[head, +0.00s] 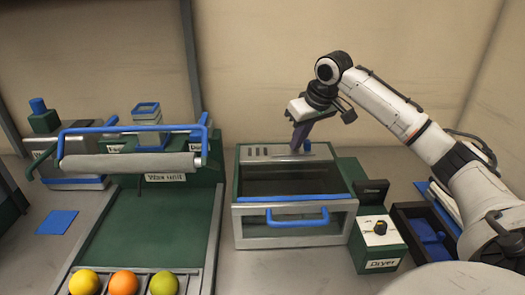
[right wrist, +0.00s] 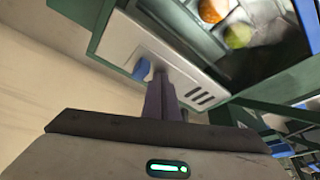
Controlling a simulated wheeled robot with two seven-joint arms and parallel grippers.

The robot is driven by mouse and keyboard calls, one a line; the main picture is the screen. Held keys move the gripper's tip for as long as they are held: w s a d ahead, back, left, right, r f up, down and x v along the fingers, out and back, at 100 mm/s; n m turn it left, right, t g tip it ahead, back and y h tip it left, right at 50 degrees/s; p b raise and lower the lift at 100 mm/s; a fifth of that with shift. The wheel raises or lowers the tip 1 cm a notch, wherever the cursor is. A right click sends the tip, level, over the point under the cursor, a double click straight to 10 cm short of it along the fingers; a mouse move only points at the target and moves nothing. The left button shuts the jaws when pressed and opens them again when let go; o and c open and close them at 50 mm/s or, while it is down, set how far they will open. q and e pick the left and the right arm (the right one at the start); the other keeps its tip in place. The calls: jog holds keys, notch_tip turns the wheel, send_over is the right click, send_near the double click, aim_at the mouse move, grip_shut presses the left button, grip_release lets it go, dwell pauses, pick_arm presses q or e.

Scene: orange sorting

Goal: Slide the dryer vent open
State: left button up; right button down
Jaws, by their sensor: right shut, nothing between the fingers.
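The dryer (head: 293,196) is a green and grey box with a dark window and a blue front handle (head: 297,216). Along its back top edge runs a pale vent strip (head: 250,152) with dark slots. In the right wrist view the slots (right wrist: 200,98) lie to the right of my fingers. A blue knob (head: 307,146) stands at the strip's right end; it also shows in the right wrist view (right wrist: 141,70), partly behind my fingers. My right gripper (head: 296,148) is shut and empty, fingers down at the strip beside the knob. Contact cannot be told. My left gripper is out of view.
A control box with a dial (head: 380,228) stands right of the dryer, beside a dark bin (head: 411,226). A green ramp (head: 145,225) with a blue-handled roller (head: 130,166) is left. Yellow, orange and green fruits (head: 124,283) sit at its front.

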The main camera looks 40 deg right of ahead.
aim_at(311, 152)
jog(key=shift+s+d+f+b, duration=0.25)
jog(key=shift+s+d+b, duration=0.2)
jog(key=shift+s+d, duration=0.25)
jog(key=shift+s+d+f+b, duration=0.25)
jog(key=shift+s+d+b, duration=0.2)
jog(key=shift+s+d, duration=0.2)
jog(key=r+p, duration=0.1)
jog(key=p, duration=0.1)
jog(key=r+p, duration=0.1)
jog(key=r, duration=0.1)
jog(key=shift+w+a+r+p, duration=0.15)
jog(key=shift+w+p, duration=0.05)
jog(key=shift+p, duration=0.15)
notch_tip(311, 152, up, 2)
jog(key=shift+w+r+p, duration=0.1)
jog(key=shift+w+p, duration=0.05)
jog(key=shift+p, duration=0.45)
jog(key=shift+w+a+r, duration=0.1)
jog(key=shift+a+r, duration=0.1)
jog(key=shift+r, duration=0.85)
